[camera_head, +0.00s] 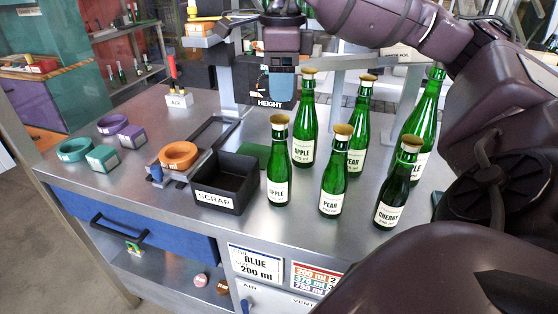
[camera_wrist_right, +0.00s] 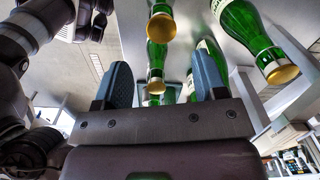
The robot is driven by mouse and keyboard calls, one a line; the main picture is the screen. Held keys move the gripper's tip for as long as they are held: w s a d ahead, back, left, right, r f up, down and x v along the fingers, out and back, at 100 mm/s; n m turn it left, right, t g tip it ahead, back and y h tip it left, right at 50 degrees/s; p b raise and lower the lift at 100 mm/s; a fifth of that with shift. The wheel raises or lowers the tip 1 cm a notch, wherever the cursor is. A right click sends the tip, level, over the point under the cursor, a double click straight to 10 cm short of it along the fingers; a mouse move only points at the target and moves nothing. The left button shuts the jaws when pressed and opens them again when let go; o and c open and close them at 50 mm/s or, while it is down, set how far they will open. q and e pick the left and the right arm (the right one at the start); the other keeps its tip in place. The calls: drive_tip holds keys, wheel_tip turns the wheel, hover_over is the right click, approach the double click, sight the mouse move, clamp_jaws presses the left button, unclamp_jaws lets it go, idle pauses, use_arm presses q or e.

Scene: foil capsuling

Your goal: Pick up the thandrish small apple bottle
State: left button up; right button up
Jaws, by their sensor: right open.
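The small apple bottle (camera_head: 278,175) is green with a gold cap and a white APPLE label. It stands upright at the front left of the bottle group; its small brand print is too fine to read. A taller apple bottle (camera_head: 304,125) stands behind it. My right gripper (camera_head: 281,88) is above and behind the small apple bottle, apart from it, open and empty. In the right wrist view, my gripper (camera_wrist_right: 163,75) has its two blue-grey fingers spread, with bottles beyond them; I cannot tell which one is the small apple bottle. My left gripper is out of view.
Two pear bottles (camera_head: 334,175), a cherry bottle (camera_head: 397,185) and a large bottle (camera_head: 428,115) stand close on the right. A black scrap bin (camera_head: 225,190) is just left. Orange (camera_head: 179,155), teal and purple rings lie further left. The front table strip is clear.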

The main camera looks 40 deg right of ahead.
sight(281, 118)
drive_tip(key=f, duration=0.9)
drive_tip(key=shift+w, duration=0.2)
drive_tip(key=shift+r, duration=0.1)
clamp_jaws()
